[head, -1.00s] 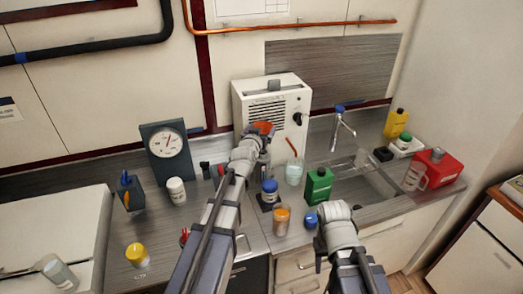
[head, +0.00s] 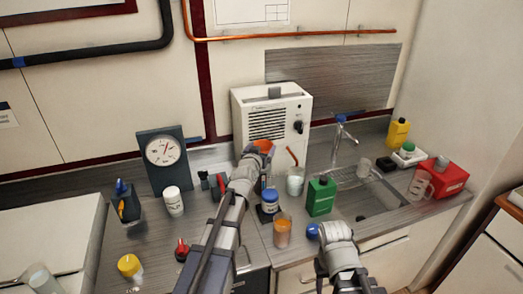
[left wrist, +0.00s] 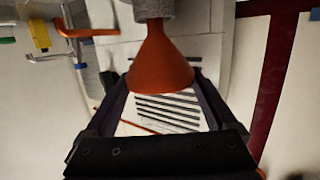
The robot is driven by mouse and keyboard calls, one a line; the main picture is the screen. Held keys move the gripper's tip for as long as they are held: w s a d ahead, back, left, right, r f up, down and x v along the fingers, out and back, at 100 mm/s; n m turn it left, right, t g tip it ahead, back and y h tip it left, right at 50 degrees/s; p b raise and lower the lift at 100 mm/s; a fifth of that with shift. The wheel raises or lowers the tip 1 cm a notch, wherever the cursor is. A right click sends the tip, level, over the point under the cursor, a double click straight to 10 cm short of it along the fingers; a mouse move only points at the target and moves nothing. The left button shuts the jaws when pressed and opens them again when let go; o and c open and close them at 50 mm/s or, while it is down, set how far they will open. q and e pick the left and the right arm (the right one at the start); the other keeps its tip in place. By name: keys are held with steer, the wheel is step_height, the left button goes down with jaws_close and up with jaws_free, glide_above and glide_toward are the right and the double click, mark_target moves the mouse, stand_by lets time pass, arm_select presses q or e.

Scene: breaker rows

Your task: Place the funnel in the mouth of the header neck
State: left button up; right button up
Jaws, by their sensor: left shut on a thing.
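The orange funnel (head: 262,146) is in my left gripper, in front of the white vented unit (head: 290,105). In the left wrist view the funnel (left wrist: 158,65) sits between the dark fingers of my left gripper (left wrist: 157,82), which is shut on it. That view appears upside down: the wide mouth is toward the picture's bottom and the narrow end toward the top. A grey cylinder (left wrist: 155,8), perhaps the header neck, is at the narrow end; whether the spout is inside it I cannot tell. My right gripper (head: 336,234) is low near the counter's front; its fingers are hidden.
A blue-lidded jar (head: 269,201), an orange-filled beaker (head: 282,232) and a green bottle (head: 320,196) stand close right of my left arm. A dial gauge (head: 162,152) and white bottle (head: 173,201) stand left. The sink (head: 372,200) lies right.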

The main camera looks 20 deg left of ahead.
arm_select(q)
steer(key=o, duration=1)
steer(key=shift+f, duration=0.15)
steer(key=shift+r, duration=0.2)
steer(key=s+p, duration=0.1)
steer(key=s, duration=0.3)
steer(key=s+r, duration=0.1)
steer(key=s, duration=0.3)
steer(key=s+r+p, duration=0.1)
steer(key=s, duration=0.2)
steer(key=shift+s+d+r+p, duration=0.15)
steer(key=shift+s+d+p, duration=0.05)
steer(key=shift+s+p, duration=0.2)
